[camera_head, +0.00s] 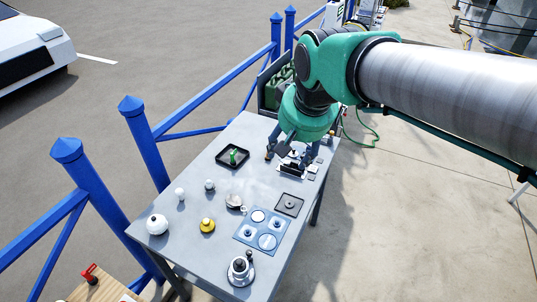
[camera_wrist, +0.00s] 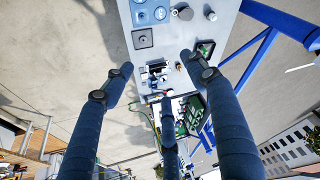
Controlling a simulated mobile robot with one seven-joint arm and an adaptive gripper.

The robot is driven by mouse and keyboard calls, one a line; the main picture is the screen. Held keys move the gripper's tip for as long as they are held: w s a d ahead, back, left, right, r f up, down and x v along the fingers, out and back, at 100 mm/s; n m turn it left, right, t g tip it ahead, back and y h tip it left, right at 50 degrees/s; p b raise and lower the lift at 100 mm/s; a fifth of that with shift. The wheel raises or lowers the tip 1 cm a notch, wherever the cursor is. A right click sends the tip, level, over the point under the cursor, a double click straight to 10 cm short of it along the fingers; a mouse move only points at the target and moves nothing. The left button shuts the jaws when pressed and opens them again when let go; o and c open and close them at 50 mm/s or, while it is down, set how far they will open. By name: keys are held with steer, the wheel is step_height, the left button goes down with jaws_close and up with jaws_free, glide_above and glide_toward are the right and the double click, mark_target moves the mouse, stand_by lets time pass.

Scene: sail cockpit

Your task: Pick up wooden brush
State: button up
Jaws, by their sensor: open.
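My gripper (camera_head: 290,154) is open and empty above the far end of the grey table (camera_head: 172,225). Its dark fingers show spread apart in the wrist view (camera_wrist: 157,72), with the table beyond them. I cannot clearly make out a wooden brush. A small brownish thing (camera_head: 268,155) lies beside a finger at the far end. A small tan thing (camera_wrist: 180,66) shows between the fingers in the wrist view. Either is too small to name surely. A black and white device (camera_head: 292,169) sits below the fingers, and they hide part of the tabletop.
A black tray (camera_head: 219,158) with a green thing in it stands left of my gripper. A dark square plate (camera_head: 289,205), a blue panel (camera_head: 245,237), a yellow round piece (camera_head: 207,225) and a white ball (camera_head: 157,224) lie nearer. Blue railing (camera_head: 213,87) runs along the left.

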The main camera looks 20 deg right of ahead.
steer(key=w+d+f+m+g+p, duration=0.1)
steer(key=w+d+f+p, duration=0.15)
steer(key=w, duration=1.15)
steer(key=w+d+f+m+g+p, duration=0.1)
steer(key=w+d+f+m+p, duration=0.15)
steer(key=w, duration=1.15)
steer(key=w+d+f+m+g+p, duration=0.1)
steer(key=w+d+f+p, duration=0.1)
steer(key=w+f, duration=0.7)
steer(key=w+d+f+m+g+p, duration=0.1)
steer(key=w+d+f+p, duration=0.2)
steer(key=w+f, duration=0.6)
step_height(320, 180, down, 9)
steer(key=shift+w+d+r+g, duration=0.1)
steer(key=shift+w+d+g, duration=0.25)
steer(key=shift+d, duration=0.2)
steer(key=shift+f+p, duration=0.3)
steer(key=shift+f, duration=4)
steer(key=shift+f, duration=0.1)
steer(key=shift+s+f, duration=0.1)
steer(key=shift+f, duration=2.35)
